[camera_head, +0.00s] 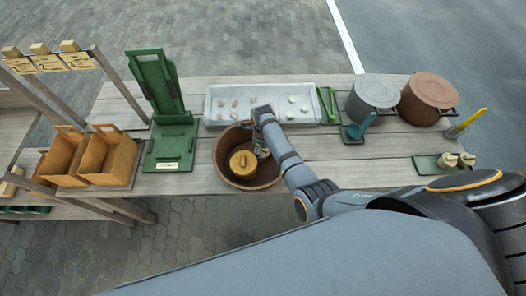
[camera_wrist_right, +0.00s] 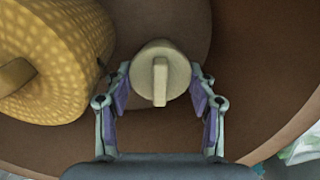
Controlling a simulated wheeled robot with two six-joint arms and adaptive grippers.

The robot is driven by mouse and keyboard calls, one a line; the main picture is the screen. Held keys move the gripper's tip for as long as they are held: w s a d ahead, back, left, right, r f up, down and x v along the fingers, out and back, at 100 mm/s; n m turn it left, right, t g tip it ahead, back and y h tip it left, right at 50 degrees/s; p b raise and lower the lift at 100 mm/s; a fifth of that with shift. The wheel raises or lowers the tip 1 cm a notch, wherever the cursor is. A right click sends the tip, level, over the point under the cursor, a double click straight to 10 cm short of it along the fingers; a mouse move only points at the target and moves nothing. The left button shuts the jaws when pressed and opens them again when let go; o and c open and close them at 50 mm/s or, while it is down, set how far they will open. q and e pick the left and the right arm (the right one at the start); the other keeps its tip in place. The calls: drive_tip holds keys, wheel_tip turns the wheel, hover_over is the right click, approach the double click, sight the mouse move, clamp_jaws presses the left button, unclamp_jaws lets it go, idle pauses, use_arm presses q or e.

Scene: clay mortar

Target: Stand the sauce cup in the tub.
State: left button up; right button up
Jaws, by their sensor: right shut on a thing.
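The tub is a round brown vessel (camera_head: 222,172) near the front edge of the table. My right gripper (camera_head: 262,152) reaches down inside its right side. In the right wrist view the gripper (camera_wrist_right: 160,95) is shut on the sauce cup (camera_wrist_right: 160,68), a small beige round cup with a bar-shaped grip on top, which looks upright. The brown tub (camera_wrist_right: 250,75) surrounds it in that view; whether the cup's base touches the tub floor is hidden. A yellow-orange lidded container (camera_head: 242,163) stands in the tub to the left of the cup. It also shows in the wrist view (camera_wrist_right: 60,50). My left gripper is out of view.
A pale tray (camera_head: 262,92) with small pieces lies behind the tub. A green stand (camera_head: 165,145) and orange boxes (camera_head: 108,155) are to the left. Grey (camera_head: 373,95) and brown (camera_head: 428,97) pots stand back right.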

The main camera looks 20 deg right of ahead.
drive_tip(key=shift+f, duration=0.1)
drive_tip(key=o, duration=0.9)
wheel_tip(320, 180, up, 10)
drive_tip(key=p, duration=0.9)
drive_tip(key=shift+p, duration=0.4)
drive_tip(key=shift+r, duration=0.2)
drive_tip(key=shift+r+b, duration=0.35)
drive_tip(key=shift+r, duration=0.6)
drive_tip(key=shift+s, duration=0.1)
